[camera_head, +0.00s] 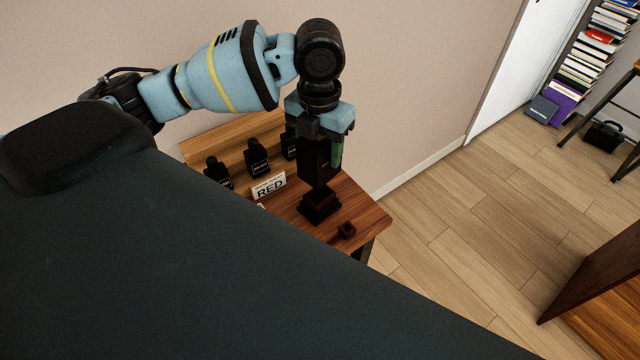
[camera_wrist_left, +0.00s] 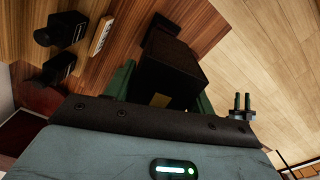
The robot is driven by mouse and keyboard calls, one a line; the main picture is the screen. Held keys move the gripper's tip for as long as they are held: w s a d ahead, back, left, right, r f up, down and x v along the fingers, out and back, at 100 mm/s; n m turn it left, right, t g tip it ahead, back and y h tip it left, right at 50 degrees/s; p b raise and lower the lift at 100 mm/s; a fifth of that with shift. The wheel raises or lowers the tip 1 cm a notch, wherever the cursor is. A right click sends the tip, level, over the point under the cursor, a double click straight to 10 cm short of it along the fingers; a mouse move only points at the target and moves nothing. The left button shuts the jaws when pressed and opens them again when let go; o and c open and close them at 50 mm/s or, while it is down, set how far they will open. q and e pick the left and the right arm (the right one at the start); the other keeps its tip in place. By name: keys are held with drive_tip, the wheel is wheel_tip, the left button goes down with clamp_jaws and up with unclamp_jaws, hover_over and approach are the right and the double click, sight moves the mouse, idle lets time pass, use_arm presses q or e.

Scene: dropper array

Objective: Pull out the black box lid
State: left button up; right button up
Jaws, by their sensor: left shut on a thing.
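The black box lid (camera_head: 315,162) is a tall dark block held upright in my left gripper (camera_head: 322,150). In the left wrist view the lid (camera_wrist_left: 168,72) sits between the green fingers of my left gripper (camera_wrist_left: 160,90), which are shut on its sides. I cannot tell whether the lid's lower end is clear of the base. My right gripper is in neither view.
A white "RED" sign (camera_head: 269,187) stands left of the base. Several black bottles, one of them here (camera_head: 257,160), stand behind on the wooden table (camera_head: 358,202). A wall rises behind.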

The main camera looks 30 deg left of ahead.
sight(319, 137)
use_arm(q)
drive_tip(key=shift+r, duration=2.1)
